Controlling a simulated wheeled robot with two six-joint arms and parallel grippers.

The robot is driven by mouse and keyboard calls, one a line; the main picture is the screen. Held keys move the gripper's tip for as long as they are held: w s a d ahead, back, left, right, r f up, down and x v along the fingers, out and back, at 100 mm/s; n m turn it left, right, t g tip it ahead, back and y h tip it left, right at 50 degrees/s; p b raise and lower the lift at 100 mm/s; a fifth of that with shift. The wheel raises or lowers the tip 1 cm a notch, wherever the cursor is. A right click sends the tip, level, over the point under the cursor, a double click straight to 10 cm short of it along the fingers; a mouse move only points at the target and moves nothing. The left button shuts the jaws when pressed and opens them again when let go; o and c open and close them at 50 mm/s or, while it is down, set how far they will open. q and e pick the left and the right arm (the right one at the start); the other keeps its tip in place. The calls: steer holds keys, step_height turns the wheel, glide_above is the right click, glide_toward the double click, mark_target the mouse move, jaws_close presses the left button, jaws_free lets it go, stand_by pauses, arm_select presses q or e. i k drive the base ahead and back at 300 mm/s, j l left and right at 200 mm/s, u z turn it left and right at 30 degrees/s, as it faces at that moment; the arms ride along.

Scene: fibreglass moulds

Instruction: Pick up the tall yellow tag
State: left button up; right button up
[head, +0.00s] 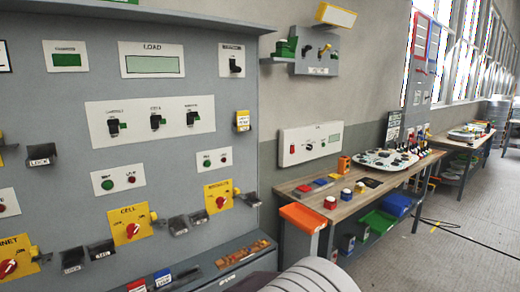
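A small upright yellow tag (242,121) with a white label is on the right edge of the grey control panel in the head view. Its print is too small to read. I cannot tell whether it hangs on a hook or sits in a holder. Other yellow pieces, the switch plates (131,223) and (219,197), are lower on the panel. Neither of my grippers is in view.
The grey panel (75,110) fills the left, with small dark holders (42,155) sticking out. A ledge below it holds coloured blocks (162,277). A wooden bench (292,187) with an orange bin (303,216) stands right of it. Open floor (400,255) lies at the right.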

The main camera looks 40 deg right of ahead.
mark_target(242, 117)
steer(key=z, duration=1.25)
steer(key=i, duration=0.15)
